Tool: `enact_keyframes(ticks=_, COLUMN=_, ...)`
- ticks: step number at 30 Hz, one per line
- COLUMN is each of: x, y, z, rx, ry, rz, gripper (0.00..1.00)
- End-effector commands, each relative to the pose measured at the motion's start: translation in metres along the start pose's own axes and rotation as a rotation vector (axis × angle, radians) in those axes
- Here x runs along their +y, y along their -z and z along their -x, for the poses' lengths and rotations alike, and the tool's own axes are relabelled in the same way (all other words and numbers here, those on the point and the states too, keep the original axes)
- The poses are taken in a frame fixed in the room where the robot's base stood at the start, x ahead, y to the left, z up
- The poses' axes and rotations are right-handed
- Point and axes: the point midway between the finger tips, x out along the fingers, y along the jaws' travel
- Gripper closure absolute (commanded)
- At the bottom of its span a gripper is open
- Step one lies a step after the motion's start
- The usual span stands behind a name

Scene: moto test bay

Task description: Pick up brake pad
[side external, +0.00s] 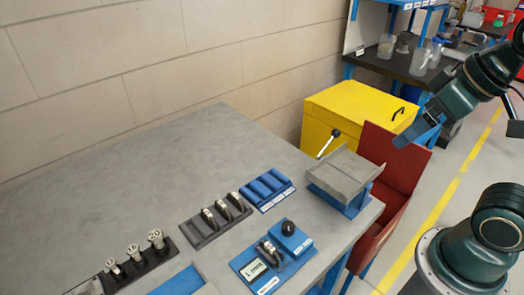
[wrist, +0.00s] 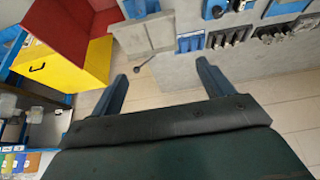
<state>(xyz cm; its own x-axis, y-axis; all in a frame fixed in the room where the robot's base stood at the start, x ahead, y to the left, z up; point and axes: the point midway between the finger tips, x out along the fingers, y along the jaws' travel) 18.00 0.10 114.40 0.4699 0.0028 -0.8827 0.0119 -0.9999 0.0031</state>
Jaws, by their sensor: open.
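No part stands out clearly as a brake pad. In the side view, several small metal-topped parts (side external: 223,212) stand in a dark grey rack (side external: 203,238) on the bench; they also show small in the wrist view (wrist: 230,37). Another dark metal part (side external: 268,253) lies on a blue fixture (side external: 250,283) with a display and black knob. I cannot tell which is the pad. My gripper (side external: 410,138) is high at the right, beyond the bench edge and well away from these parts. In the wrist view, my gripper (wrist: 160,76) has its two blue fingers wide apart, with nothing between them.
A grey-topped blue stand with a lever (side external: 345,172) sits at the bench's right corner. A blue slotted holder (side external: 267,188) and a socket rack (side external: 137,262) are on the bench. A yellow cabinet (side external: 355,112) and red bin (side external: 382,145) stand behind. The bench's back left is clear.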

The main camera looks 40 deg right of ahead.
Motion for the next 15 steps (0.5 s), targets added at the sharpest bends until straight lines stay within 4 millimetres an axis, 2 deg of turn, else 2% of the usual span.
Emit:
enact_keyframes(ticks=8, x=-0.014, y=0.015, z=-0.014, rx=-0.037, ry=0.046, rz=0.165, gripper=0.2)
enact_keyframes(ticks=15, x=-0.043, y=0.036, z=-0.04, rx=-0.084, ry=0.144, rz=0.45, gripper=0.2)
